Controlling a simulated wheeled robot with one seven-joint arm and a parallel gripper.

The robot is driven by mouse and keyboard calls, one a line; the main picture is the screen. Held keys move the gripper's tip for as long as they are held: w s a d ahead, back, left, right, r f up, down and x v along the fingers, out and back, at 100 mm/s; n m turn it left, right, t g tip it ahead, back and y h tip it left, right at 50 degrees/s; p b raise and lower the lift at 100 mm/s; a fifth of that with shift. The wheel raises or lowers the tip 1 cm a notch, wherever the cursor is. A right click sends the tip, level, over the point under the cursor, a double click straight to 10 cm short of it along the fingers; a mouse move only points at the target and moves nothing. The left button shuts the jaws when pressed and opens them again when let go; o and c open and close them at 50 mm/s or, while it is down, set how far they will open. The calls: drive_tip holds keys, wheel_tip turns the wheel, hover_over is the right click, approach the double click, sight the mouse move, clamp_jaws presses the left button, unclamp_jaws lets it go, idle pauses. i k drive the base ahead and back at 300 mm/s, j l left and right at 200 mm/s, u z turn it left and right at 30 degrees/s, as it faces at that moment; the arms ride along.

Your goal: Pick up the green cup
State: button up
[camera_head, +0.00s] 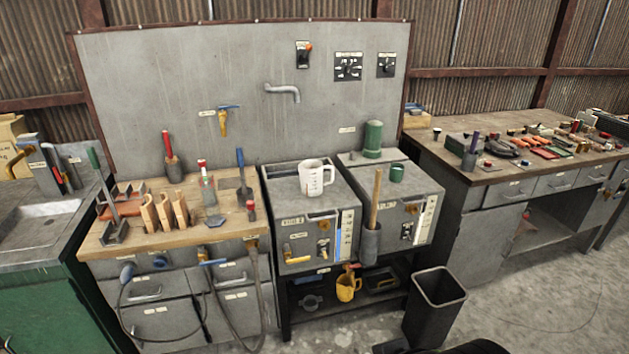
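The small green cup (397,173) stands on top of the right-hand grey metal box (420,190). It sits near the back right of that top, just in front of and to the right of a taller green cylinder (374,140). Nothing covers the cup. My gripper is not in view. A dark shape at the bottom edge may be part of my body, but I cannot tell.
A white measuring jug (316,178) stands on the left grey box. A grey holder (370,244) with a wooden handle is at the right box's front. A black bin (438,300) stands on the floor. A wooden workbench (160,235) with tools is left; another cluttered bench (500,171) is right.

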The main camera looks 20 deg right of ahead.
sight(396, 173)
drive_tip(key=i+l, duration=0.25)
drive_tip(key=i, duration=0.2)
drive_tip(key=i+l+z, duration=0.1)
drive_tip(key=i+l, duration=0.15)
drive_tip(key=i, duration=0.15)
drive_tip(key=i+l, duration=0.2)
drive_tip(key=i, duration=0.25)
drive_tip(key=i+l+z, duration=0.1)
drive_tip(key=i, duration=0.35)
drive_tip(key=i+l, duration=0.3)
drive_tip(key=i, duration=0.15)
drive_tip(key=z, duration=0.05)
